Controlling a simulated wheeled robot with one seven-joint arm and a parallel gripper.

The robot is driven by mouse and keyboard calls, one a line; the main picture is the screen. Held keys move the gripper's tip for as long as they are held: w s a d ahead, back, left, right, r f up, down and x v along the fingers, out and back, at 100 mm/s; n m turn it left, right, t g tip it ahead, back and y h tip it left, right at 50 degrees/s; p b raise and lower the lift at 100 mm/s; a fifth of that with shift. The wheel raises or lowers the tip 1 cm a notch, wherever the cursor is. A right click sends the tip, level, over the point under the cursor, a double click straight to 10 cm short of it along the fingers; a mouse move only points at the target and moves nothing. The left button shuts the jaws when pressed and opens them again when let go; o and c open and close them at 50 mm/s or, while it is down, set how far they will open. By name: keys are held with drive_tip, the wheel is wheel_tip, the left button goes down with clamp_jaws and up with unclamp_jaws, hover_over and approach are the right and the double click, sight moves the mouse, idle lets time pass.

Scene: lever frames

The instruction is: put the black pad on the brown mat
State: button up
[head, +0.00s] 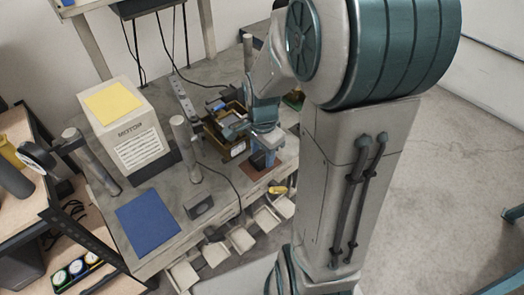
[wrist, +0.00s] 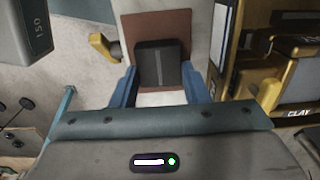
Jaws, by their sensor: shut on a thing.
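The black pad (wrist: 160,62) is a dark block with a lighter stripe, held between the two blue fingers of my gripper (wrist: 158,70) in the wrist view. The brown mat (wrist: 152,22) lies directly behind and below the pad in that view, and the pad and fingers hide part of it. In the head view, my gripper (head: 264,156) is low over the brown mat (head: 250,170) near the bench's front edge, with the dark pad (head: 258,161) at its fingers. I cannot tell whether the pad touches the mat.
A yellow-and-black crate-like object (head: 229,133) stands close beside my gripper. A yellow-handled object (wrist: 104,47) lies near the mat. A blue mat (head: 148,222), a motor box (head: 129,128) and grey posts (head: 184,142) are farther left. Open drawers (head: 240,239) stick out below the bench.

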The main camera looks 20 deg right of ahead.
sight(263, 156)
drive_tip(key=shift+f, duration=0.1)
drive_tip(key=o, duration=0.8)
drive_tip(key=shift+f, duration=0.1)
drive_tip(key=o, duration=0.4)
drive_tip(key=shift+o, duration=0.2)
wheel_tip(263, 156, up, 12)
drive_tip(key=s+a+n+t, duration=0.3)
drive_tip(key=s+n, duration=0.7)
drive_tip(key=n, duration=0.4)
drive_tip(key=shift+a+n, duration=0.3)
drive_tip(key=shift+a, duration=0.5)
drive_tip(key=shift+f, duration=0.1)
